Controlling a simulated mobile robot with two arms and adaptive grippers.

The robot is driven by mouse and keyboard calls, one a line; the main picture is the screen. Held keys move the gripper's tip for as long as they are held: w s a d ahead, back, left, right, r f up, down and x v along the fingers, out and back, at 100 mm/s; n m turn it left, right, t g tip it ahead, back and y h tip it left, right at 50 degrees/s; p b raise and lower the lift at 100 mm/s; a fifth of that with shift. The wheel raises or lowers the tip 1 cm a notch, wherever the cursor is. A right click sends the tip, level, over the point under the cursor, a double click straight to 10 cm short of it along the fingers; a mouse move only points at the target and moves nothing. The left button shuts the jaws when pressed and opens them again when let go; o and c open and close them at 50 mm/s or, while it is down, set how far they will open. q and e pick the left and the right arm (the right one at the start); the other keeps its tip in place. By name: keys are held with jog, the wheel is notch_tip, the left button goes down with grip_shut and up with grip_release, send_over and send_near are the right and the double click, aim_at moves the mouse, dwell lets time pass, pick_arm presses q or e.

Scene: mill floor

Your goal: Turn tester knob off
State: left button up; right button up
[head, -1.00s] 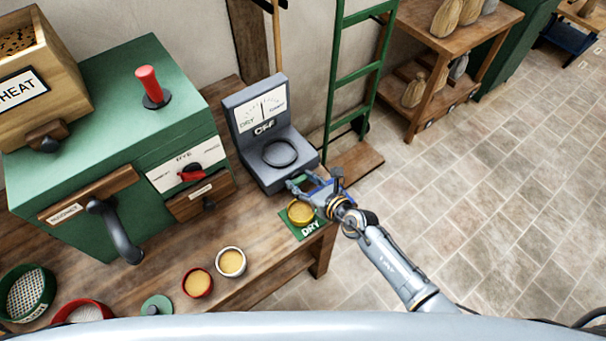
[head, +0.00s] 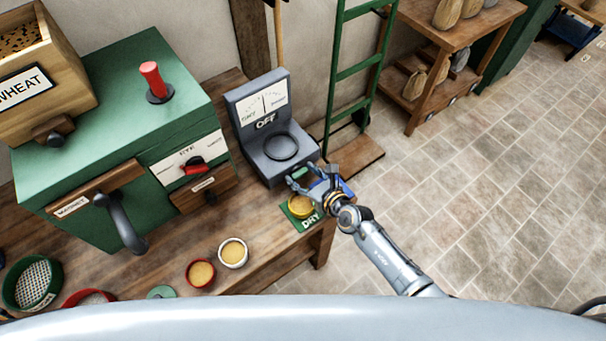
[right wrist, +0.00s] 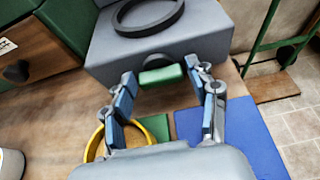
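The grey tester (head: 270,165) stands at the bench's right end, with a dial on its upright back, a sign reading OFF and a dark ring on its top. It also shows in the right wrist view (right wrist: 205,35). Its knob, a green bar (right wrist: 162,76) before a dark round base, is on the front face, low down. My right gripper (right wrist: 161,84) is open, with one fingertip at each end of the green bar. I cannot tell whether they touch it. In the head view my right gripper (head: 303,181) is at the tester's front. My left gripper is not in view.
A yellow cup (head: 300,207) stands on a green DRY mat (head: 311,222) under my right gripper; a blue mat (right wrist: 245,135) lies beside it. A green machine (head: 100,100) stands left. White (head: 233,254) and red (head: 200,274) cups are nearer. Floor to the right is clear.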

jog(key=v, duration=1.1)
jog(key=shift+s+d, duration=0.25)
jog(key=shift+s, duration=0.1)
jog(key=shift+s+r, duration=0.1)
jog(key=shift+r, duration=0.1)
